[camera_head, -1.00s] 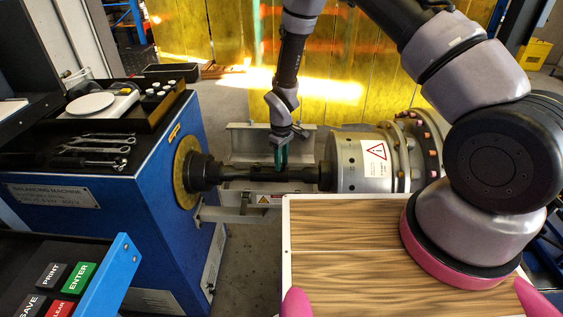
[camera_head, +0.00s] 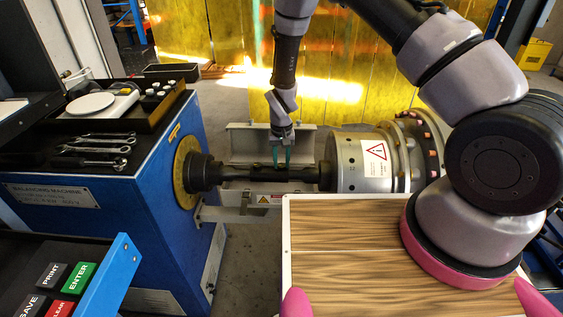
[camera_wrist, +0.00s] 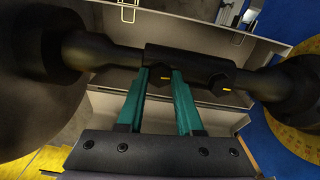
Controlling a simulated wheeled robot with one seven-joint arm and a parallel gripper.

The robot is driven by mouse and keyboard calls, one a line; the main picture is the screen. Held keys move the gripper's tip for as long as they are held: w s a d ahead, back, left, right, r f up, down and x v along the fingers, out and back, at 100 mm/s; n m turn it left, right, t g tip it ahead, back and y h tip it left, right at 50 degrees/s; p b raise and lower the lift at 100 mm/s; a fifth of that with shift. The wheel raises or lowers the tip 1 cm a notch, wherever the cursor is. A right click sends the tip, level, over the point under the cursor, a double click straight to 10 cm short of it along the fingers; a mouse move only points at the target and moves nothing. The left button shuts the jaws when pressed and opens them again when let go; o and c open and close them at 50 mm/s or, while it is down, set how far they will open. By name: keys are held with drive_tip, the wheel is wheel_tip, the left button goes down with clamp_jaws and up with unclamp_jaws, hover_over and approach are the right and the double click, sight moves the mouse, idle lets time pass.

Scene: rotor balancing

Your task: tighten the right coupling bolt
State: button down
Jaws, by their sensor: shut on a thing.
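The dark coupling (camera_head: 265,174) runs level between the blue balancing machine and the grey cylindrical rotor housing. My gripper (camera_head: 282,165) points down onto it, with teal fingers on either side of the right coupling bolt. In the wrist view the picture is turned round: my gripper (camera_wrist: 161,76) is at the right coupling bolt (camera_wrist: 160,78), a dark head with a yellow mark, partly hidden between the fingertips. The left coupling bolt (camera_wrist: 222,83), a dark hex head with a yellow mark, stands free beside it.
The blue balancing machine (camera_head: 160,210) is on the left, with wrenches (camera_head: 100,142) on top. The grey rotor housing (camera_head: 355,160) with a warning label is on the right. A wood-topped table (camera_head: 340,265) is in front. A grey metal tray (camera_head: 245,145) lies behind the coupling.

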sight(281, 165)
drive_tip(key=shift+m, duration=0.6)
drive_tip(key=c, duration=0.6)
unclamp_jaws()
drive_tip(key=shift+o, duration=0.2)
wheel_tip(281, 165, up, 11)
